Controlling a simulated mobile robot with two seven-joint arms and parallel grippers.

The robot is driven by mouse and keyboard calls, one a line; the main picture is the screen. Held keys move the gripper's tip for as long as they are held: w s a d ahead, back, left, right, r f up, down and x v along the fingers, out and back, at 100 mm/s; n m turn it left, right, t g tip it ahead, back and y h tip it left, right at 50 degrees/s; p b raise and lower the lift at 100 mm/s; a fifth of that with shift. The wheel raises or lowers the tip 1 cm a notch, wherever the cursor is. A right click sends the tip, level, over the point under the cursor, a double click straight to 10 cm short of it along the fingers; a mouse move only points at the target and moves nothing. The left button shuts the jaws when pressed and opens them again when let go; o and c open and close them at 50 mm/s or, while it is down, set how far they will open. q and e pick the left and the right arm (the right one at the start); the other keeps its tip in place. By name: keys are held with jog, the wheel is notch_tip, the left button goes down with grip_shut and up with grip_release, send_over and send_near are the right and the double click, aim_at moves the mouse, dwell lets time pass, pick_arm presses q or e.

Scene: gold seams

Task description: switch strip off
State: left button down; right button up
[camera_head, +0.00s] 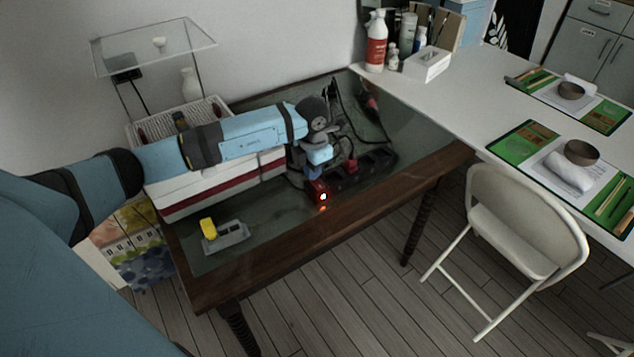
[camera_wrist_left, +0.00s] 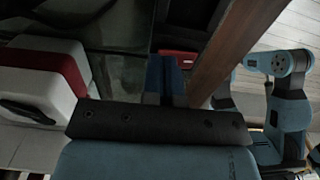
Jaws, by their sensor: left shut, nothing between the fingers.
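A black power strip (camera_head: 372,163) lies on the dark glass-topped table with wooden edging, with red plugs and dark cables at it. At its near end a red switch glows with a bright spot (camera_head: 323,196). My left gripper (camera_head: 318,172) is over the strip's near end, just above the lit switch, its fingers shut with nothing between them. Whether the fingertips touch the switch I cannot tell. In the left wrist view the blue fingers (camera_wrist_left: 168,80) point at a red part (camera_wrist_left: 180,62), partly hidden behind them. My right gripper is not in view.
A white box with a red band (camera_head: 222,185) lies under my left arm. A grey block with a yellow piece (camera_head: 225,236) sits near the front left. The wooden table edge (camera_head: 350,215) runs close by. A white chair (camera_head: 525,220) stands to the right.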

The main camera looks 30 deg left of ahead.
pick_arm(q)
jog(key=shift+f, duration=0.4)
jog(key=shift+r, duration=0.15)
jog(key=shift+r+p, duration=0.3)
jog(key=shift+r, duration=0.3)
dwell(0.5)
